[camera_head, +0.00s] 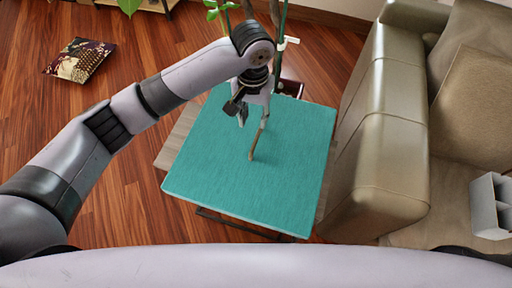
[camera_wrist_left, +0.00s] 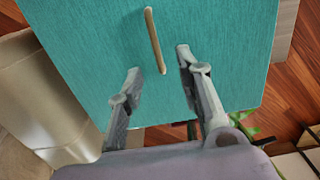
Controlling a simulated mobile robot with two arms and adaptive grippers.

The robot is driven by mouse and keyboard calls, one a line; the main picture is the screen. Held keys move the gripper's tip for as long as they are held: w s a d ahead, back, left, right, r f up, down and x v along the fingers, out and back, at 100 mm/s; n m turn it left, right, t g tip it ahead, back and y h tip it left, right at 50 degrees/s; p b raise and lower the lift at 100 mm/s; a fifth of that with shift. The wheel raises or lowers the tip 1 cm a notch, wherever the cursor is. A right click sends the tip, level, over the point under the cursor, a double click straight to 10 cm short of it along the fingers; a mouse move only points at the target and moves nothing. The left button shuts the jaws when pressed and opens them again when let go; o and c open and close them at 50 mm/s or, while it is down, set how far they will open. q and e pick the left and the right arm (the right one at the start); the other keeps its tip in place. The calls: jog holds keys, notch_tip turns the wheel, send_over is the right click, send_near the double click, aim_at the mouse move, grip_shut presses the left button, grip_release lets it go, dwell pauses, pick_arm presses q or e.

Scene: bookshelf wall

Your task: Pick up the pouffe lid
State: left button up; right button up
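The pouffe lid (camera_head: 215,175) is a flat teal square beside the sofa, with a thin, light wooden handle (camera_head: 257,138) across its middle. The teal surface (camera_wrist_left: 85,50) and the handle (camera_wrist_left: 153,35) also show in the left wrist view. My left gripper (camera_head: 240,112) is over the far half of the lid, just left of the handle in the head view. In the wrist view, its two fingers (camera_wrist_left: 158,62) are apart and empty, with the handle's near end between and just beyond the tips. My right gripper is not in view.
A beige sofa (camera_head: 380,130) stands close on the lid's right side. A plant (camera_head: 218,8) stands behind the lid. A grey box-like object (camera_head: 490,205) is at the right edge.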

aim_at(256, 138)
pick_arm(q)
notch_tip(256, 138, down, 6)
jog(key=shift+r, duration=0.2)
jog(key=shift+s+d+f, duration=0.1)
jog(key=shift+d+f, duration=0.05)
jog(key=shift+f, duration=1.25)
jog(key=shift+d+f, duration=0.15)
jog(key=shift+f, duration=1.2)
jog(key=shift+c, duration=0.6)
grip_shut()
jog(key=shift+r, duration=0.1)
